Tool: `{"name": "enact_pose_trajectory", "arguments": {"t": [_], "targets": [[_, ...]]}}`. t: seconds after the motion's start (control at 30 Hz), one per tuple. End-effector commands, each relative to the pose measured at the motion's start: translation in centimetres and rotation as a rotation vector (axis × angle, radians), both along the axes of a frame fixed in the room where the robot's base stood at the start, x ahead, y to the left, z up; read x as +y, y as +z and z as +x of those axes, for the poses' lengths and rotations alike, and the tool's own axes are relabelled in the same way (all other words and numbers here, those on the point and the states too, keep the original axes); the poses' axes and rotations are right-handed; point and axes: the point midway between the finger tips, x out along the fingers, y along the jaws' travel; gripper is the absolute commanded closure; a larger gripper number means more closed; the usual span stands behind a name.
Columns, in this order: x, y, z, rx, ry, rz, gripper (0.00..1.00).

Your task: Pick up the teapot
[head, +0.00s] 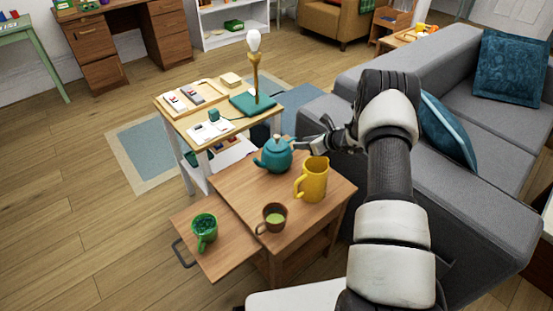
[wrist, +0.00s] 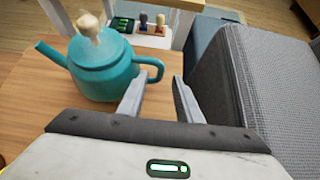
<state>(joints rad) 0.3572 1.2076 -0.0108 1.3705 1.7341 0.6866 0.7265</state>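The teal teapot (head: 276,155) stands upright at the back of the wooden side table (head: 235,185), its spout to the left and its handle to the right. In the wrist view the teapot (wrist: 102,68) fills the upper left, with a pale knob on its lid and its loop handle (wrist: 158,70) towards my fingers. My gripper (head: 312,144) is just right of the teapot. In the wrist view my gripper (wrist: 160,98) is open, with nothing between its fingers. The handle lies just beyond the fingertips, roughly in line with the gap; I cannot tell if they touch.
A yellow pitcher (head: 312,180) and a brown cup (head: 273,218) stand on the same table. A green mug (head: 204,231) sits on the lower pulled-out leaf. A lamp table (head: 180,115) is behind, and a grey sofa (head: 470,200) is close on the right.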

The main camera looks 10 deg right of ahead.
Motion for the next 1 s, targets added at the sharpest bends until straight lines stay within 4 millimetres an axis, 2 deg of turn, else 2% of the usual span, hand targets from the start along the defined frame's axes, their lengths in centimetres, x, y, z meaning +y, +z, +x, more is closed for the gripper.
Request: {"name": "enact_pose_trajectory", "arguments": {"t": [0.03,0.13,0.43,0.47,0.63,1.0], "targets": [[0.3,-0.8,0.6,0.000,0.001,-0.002,0.68],[0.8,-1.4,1.4,0.000,0.001,-0.002,0.68],[1.0,-1.6,1.8,0.000,0.000,0.000,0.68],[1.0,-1.6,1.8,0.000,0.000,0.000,0.70],[1.0,-1.6,1.8,0.000,0.000,0.000,0.99],[1.0,-1.6,1.8,0.000,0.000,0.000,1.00]]}}
